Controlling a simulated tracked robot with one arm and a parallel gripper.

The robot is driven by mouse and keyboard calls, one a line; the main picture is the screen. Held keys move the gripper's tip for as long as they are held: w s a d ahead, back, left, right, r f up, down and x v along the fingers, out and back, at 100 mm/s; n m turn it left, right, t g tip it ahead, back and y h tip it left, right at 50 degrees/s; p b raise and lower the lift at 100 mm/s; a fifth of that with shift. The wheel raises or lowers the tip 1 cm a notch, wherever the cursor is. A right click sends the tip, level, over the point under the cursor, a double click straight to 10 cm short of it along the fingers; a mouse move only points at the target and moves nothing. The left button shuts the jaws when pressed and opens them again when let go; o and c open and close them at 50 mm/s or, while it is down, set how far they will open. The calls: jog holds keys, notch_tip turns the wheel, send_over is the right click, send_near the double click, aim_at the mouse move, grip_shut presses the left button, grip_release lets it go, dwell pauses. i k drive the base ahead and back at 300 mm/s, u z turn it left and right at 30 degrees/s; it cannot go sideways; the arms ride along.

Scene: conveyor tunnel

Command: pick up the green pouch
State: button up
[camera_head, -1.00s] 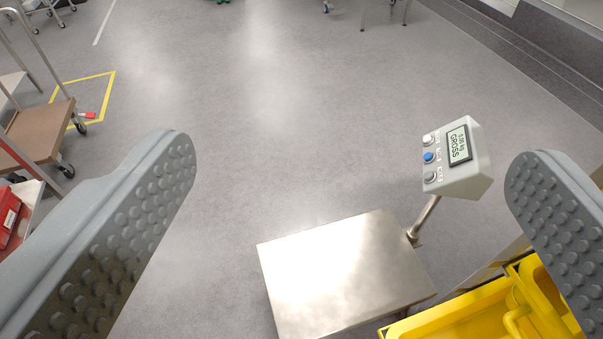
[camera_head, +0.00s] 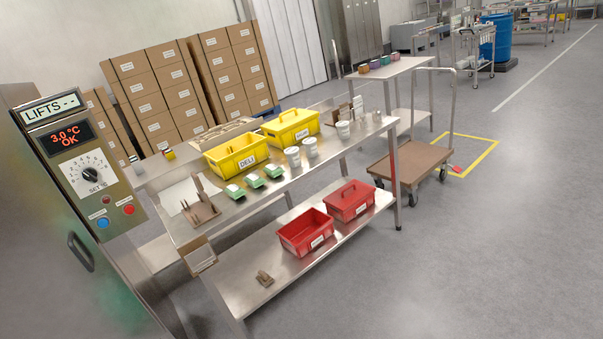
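I cannot make out a green pouch for certain. Several small green-and-white packs (camera_head: 253,181) sit in a row on the steel table (camera_head: 330,156) in front of the yellow crates, and their exact kind is too small to tell. Several small coloured items, one greenish (camera_head: 363,69), stand on a farther table (camera_head: 408,66). My gripper is not in view now.
A yellow DELI crate (camera_head: 236,158) and another yellow crate (camera_head: 291,131) stand on the table. Red crates (camera_head: 307,236) sit on its lower shelf. A cabinet with a dial (camera_head: 88,175) stands at left, a brown cart (camera_head: 410,163) behind. Grey floor is open at right.

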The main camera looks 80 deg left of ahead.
aim_at(274, 171)
jog(key=u, duration=2.35)
